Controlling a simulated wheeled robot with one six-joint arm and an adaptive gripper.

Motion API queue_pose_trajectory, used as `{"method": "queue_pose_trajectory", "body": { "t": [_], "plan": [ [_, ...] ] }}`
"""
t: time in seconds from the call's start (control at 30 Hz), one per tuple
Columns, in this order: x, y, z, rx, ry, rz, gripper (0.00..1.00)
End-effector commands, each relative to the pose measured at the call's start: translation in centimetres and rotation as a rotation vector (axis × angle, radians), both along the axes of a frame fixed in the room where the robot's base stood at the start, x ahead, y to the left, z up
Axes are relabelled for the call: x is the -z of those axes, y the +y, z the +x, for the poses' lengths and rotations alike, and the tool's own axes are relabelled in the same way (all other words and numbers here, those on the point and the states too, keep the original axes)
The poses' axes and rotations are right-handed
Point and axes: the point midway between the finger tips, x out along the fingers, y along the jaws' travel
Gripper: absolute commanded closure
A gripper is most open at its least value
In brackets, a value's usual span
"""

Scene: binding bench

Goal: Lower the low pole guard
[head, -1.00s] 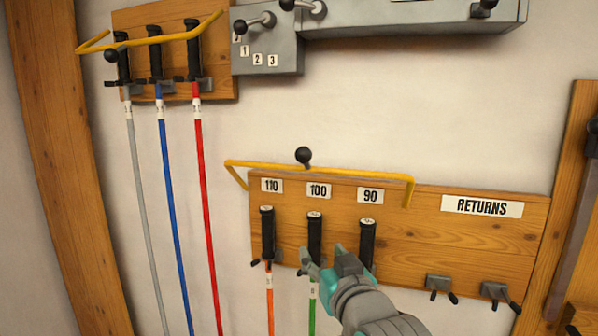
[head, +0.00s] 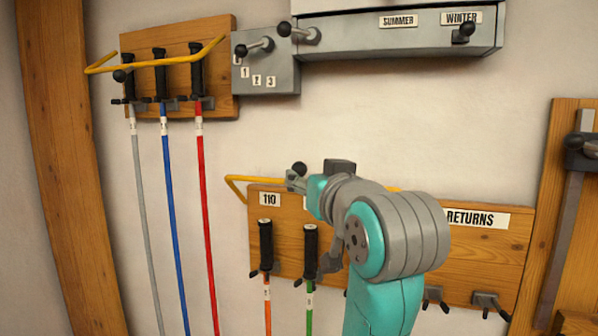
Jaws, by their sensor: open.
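The low pole guard (head: 239,179) is a yellow bar along the top of the lower wooden board, raised above the pole grips. Its left end shows and my arm hides most of the rest. Its black ball knob (head: 299,169) stands up at the bar. My gripper (head: 297,180) is open, with its fingers at the knob; I cannot tell whether they touch it. Under the guard hang an orange pole (head: 267,247) below the 110 label and a green pole (head: 310,255).
An upper rack has its own yellow guard (head: 155,62) over grey, blue and red poles. A grey box with numbered lever (head: 264,65) and a grey cabinet (head: 400,42) are above. A RETURNS label (head: 478,219) and empty hooks lie right of my arm.

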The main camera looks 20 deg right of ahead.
Motion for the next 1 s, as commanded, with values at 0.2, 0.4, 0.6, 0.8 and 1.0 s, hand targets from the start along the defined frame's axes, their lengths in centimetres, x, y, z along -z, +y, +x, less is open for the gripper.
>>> {"method": "queue_pose_trajectory", "body": {
  "t": [0.2,0.4,0.6,0.8,1.0],
  "plan": [
    [0.1,-0.1,4.0,0.000,0.003,0.000,0.43],
    [0.0,-0.1,6.4,0.000,0.001,0.000,0.43],
    [0.0,-0.2,7.2,0.000,-0.001,0.000,0.43],
    [0.0,-0.2,7.3,0.000,-0.001,0.000,0.43],
    [0.0,-0.2,7.3,0.000,-0.001,0.000,0.83]
  ]
}}
